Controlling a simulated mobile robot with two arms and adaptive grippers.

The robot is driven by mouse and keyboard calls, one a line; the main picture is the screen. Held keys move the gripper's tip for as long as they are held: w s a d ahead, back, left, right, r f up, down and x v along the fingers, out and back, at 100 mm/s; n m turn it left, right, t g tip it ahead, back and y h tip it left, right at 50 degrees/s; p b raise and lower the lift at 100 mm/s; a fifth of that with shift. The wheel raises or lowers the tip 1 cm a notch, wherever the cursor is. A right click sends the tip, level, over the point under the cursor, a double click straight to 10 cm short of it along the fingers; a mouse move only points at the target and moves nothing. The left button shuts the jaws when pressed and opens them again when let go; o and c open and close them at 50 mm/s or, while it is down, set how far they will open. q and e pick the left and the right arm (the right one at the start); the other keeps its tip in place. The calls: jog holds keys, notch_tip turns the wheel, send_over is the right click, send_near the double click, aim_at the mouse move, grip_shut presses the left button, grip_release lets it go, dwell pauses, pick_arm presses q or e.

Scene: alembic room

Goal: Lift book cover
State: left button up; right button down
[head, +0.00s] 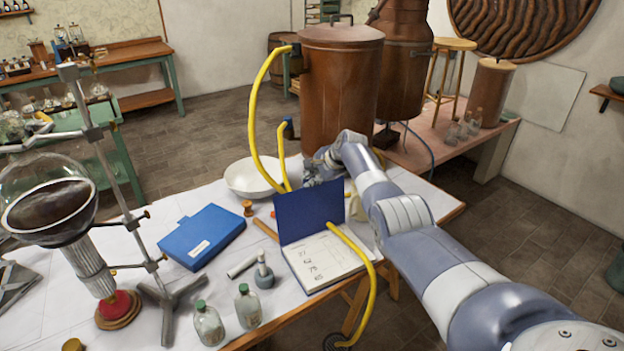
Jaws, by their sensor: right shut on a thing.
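The book lies on the white-topped table with its blue cover (309,212) raised nearly upright. Its printed pages (322,260) face up toward me. My right arm reaches in from the right, and my right gripper (314,178) is at the top edge of the cover, on its far side. It is shut on the cover; the fingertips are partly hidden behind it. My left gripper is not in view.
A yellow hose (372,290) crosses the book's right edge. A blue case (202,237), a white bowl (252,180), two glass bottles (247,306), a small grey bottle (263,272) and a metal stand (168,300) are nearby. A copper vessel (338,90) stands behind.

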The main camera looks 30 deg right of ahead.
jog(key=shift+s+d+f, duration=0.1)
jog(key=shift+s+f, duration=0.1)
jog(key=shift+f, duration=0.35)
jog(key=c, duration=1.8)
grip_release()
jog(key=shift+c, duration=0.2)
jog(key=shift+w+d+f, duration=0.1)
jog(key=shift+w+d, duration=0.15)
jog(key=shift+d, duration=0.05)
jog(key=v, duration=1.2)
jog(key=shift+w, duration=0.15)
